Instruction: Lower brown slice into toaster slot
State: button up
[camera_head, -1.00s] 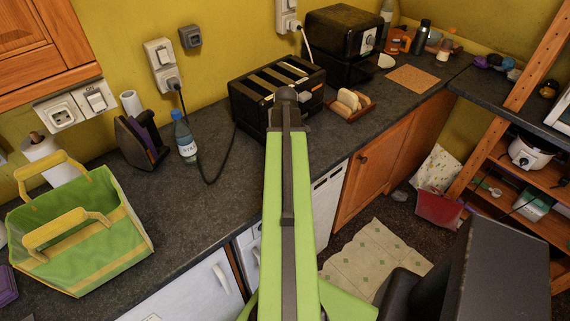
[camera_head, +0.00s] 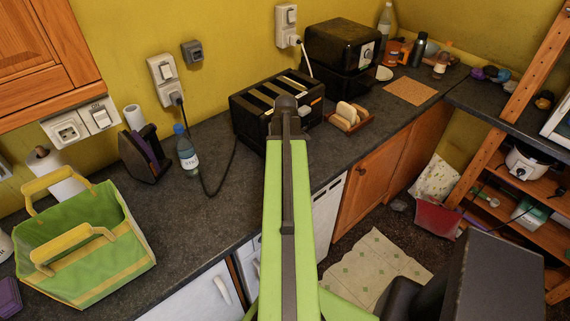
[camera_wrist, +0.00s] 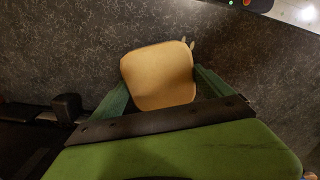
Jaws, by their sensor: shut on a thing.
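The black toaster (camera_head: 240,122) stands on the dark counter by the wall in the head view, with long slots on top. My arm reaches up to its front edge and covers part of it. My gripper (camera_wrist: 163,88) shows in the wrist view, its green fingers shut on a tan-brown bread slice (camera_wrist: 157,70). The slice's broad face is towards the camera, with speckled counter behind it. In the head view the slice and fingers are hidden behind my arm. A dark body with a knob (camera_wrist: 67,104), perhaps the toaster, is at left in the wrist view, apart from the slice.
A wooden rack (camera_head: 367,124) with several slices stands right of the toaster. A black appliance (camera_head: 340,45) is behind it. A bottle (camera_head: 186,152), a cord (camera_head: 232,165) and a green bag (camera_head: 80,250) are to the left. Counter between bag and toaster is mostly clear.

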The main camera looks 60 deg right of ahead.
notch_tip(320, 180, up, 3)
jog(key=shift+f+p, duration=0.15)
jog(key=shift+p, duration=0.6)
jog(key=s+d+r+p, duration=0.2)
jog(key=s+r+p, duration=0.4)
jog(key=s, duration=0.5)
jog(key=f+b, duration=0.8)
jog(key=shift+s, duration=0.25)
notch_tip(320, 180, up, 11)
jog(key=p, duration=1)
jog(key=shift+f+p, duration=0.2)
jog(key=shift+p, duration=0.1)
